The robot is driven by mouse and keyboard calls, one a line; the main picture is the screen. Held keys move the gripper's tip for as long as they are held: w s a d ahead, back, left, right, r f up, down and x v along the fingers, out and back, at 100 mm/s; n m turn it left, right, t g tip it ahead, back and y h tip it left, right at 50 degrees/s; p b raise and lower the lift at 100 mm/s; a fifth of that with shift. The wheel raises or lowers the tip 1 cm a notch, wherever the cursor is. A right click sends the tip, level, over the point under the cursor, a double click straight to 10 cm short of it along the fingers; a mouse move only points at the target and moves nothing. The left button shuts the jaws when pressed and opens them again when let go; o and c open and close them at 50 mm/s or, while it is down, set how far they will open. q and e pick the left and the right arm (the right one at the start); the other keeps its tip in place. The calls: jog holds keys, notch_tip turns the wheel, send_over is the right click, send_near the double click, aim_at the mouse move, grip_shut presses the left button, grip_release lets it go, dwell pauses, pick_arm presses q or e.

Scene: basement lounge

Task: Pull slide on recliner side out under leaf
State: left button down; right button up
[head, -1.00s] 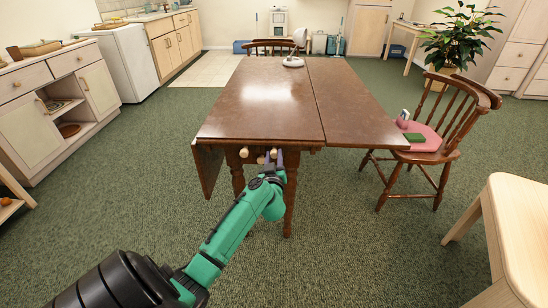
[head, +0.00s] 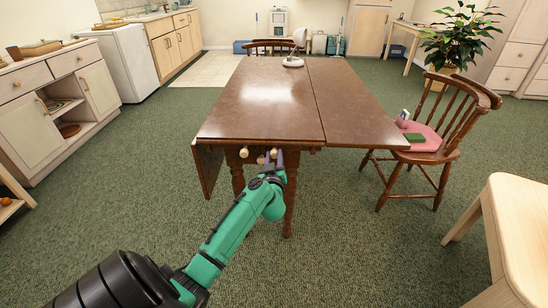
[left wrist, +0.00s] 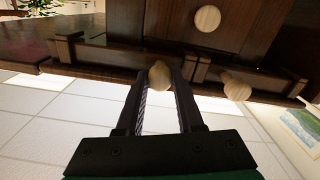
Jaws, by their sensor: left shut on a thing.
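A brown drop-leaf table (head: 262,105) stands ahead. Its right leaf (head: 350,100) is up and level, and its left leaf (head: 207,172) hangs down. Pale round wooden knobs show under the front edge, one at the left (head: 244,153). My left gripper (head: 273,156) reaches under this edge. In the left wrist view, its two dark fingers are shut on a pale wooden knob (left wrist: 159,76) at the end of a dark wooden slide. A second knob (left wrist: 236,88) sits beside it and a third (left wrist: 207,18) on a dark panel. The fingers partly hide the held knob. My right gripper is out of view.
A chair (head: 440,145) with a pink cushion stands at the table's right. A pale wooden piece of furniture (head: 525,225) is at the near right. Green carpet is free in front and at left.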

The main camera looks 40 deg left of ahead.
pick_arm(q)
jog(key=shift+d+f, duration=0.1)
jog(key=shift+w+d, duration=0.15)
jog(key=shift+d, duration=0.05)
jog(key=p, duration=0.3)
send_near(301, 148)
jog(key=x, duration=0.4)
jog(key=shift+w, duration=0.1)
jog(key=w+d, duration=0.1)
jog(key=d, duration=0.1)
jog(key=w+d, duration=0.2)
jog(key=shift+w+d+p, duration=0.15)
jog(key=shift+p, duration=0.25)
jog(key=shift+w+d, duration=0.15)
jog(key=shift+d, duration=0.1)
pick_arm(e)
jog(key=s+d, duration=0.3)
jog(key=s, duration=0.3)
pick_arm(q)
jog(key=c, duration=0.7)
grip_release()
jog(key=shift+d, duration=0.1)
jog(key=shift+o, duration=0.8)
jog(key=shift+w, duration=0.15)
